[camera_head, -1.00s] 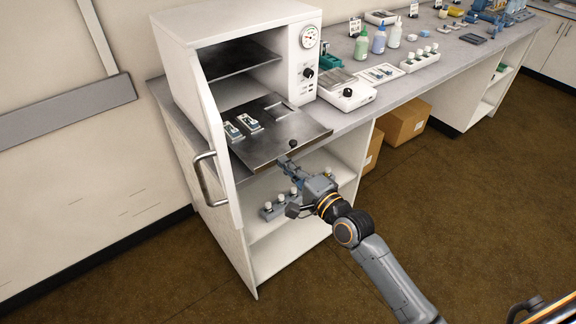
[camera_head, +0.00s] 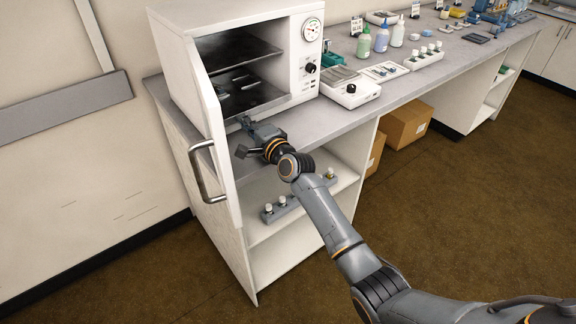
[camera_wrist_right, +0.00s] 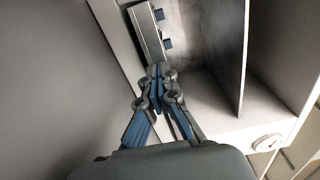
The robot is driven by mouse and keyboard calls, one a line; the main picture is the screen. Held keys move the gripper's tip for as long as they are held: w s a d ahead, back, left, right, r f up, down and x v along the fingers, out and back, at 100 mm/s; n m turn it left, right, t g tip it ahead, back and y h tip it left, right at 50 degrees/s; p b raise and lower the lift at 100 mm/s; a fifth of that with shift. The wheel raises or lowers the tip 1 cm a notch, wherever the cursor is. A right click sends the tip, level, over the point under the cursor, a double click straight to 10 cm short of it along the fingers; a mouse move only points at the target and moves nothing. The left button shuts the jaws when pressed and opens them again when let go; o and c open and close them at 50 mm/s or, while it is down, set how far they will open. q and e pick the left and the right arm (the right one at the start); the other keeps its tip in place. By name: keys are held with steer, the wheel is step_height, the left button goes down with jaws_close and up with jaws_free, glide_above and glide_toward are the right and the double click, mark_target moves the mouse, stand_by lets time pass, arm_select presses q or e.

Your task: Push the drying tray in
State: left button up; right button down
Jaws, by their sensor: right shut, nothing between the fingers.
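The drying tray (camera_head: 262,94) is a dark metal sheet low inside the white drying oven (camera_head: 182,75), with its carriers (camera_head: 243,80) dimly visible on it. My right gripper (camera_head: 246,122) is shut and empty at the oven's front opening, close to the tray's front edge. In the right wrist view, the closed fingertips (camera_wrist_right: 158,70) point into the chamber, beside a pale strip and small blue parts. I cannot tell whether the fingertips touch the tray. My left gripper is not in view.
The oven door with its bar handle (camera_head: 205,172) stands open at the left of my right arm. A white balance-like device (camera_head: 350,92) stands right of the oven on the grey bench. A rack with white-capped vials (camera_head: 283,207) sits on the shelf below.

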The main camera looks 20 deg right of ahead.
steer(key=shift+x, duration=0.95)
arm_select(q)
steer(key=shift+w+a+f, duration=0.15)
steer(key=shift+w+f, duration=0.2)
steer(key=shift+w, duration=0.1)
arm_select(e)
steer(key=shift+r, duration=0.2)
